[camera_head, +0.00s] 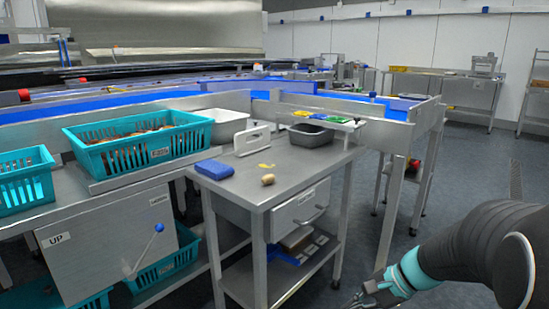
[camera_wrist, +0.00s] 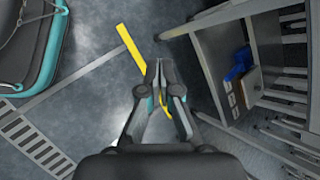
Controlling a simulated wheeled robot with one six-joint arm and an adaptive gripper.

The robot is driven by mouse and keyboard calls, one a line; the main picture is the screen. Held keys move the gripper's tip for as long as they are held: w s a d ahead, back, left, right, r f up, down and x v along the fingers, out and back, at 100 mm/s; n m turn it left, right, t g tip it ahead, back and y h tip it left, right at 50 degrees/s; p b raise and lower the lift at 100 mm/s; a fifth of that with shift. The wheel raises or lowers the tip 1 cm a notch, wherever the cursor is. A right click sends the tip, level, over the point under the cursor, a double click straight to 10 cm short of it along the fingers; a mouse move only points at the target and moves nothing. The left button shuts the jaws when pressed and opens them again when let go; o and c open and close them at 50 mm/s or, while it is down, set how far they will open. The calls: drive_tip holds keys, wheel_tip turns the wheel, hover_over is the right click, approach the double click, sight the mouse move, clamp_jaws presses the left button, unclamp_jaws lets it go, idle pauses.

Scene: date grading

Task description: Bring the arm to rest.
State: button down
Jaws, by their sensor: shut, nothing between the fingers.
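My gripper (camera_head: 371,294) is low at the bottom right in the head view, right of the steel table (camera_head: 255,190) and in front of it. My black arm reaches in from the right edge. In the wrist view my gripper (camera_wrist: 160,68) points at the grey floor, with its fingertips together and nothing held. A yellow floor strip (camera_wrist: 131,47) shows just beyond the fingertips.
On the table are a blue cloth (camera_head: 214,169), a small brown date (camera_head: 268,180) and a grey tub (camera_head: 311,135). A teal crate (camera_head: 88,150) stands at left. A shelf unit (camera_wrist: 205,75) is close on the right in the wrist view.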

drive_tip(key=s+a+r+n+t+h, duration=0.1)
drive_tip(key=s+r+n+h, duration=0.2)
drive_tip(key=s+n, duration=0.3)
drive_tip(key=s+a+r+n+t+h, duration=0.1)
drive_tip(key=s+r+n+h, duration=0.3)
drive_tip(key=s, duration=0.5)
drive_tip(key=shift+s+r+n+t, duration=0.35)
drive_tip(key=shift+r+n+t, duration=0.25)
drive_tip(key=shift+r+n, duration=0.7)
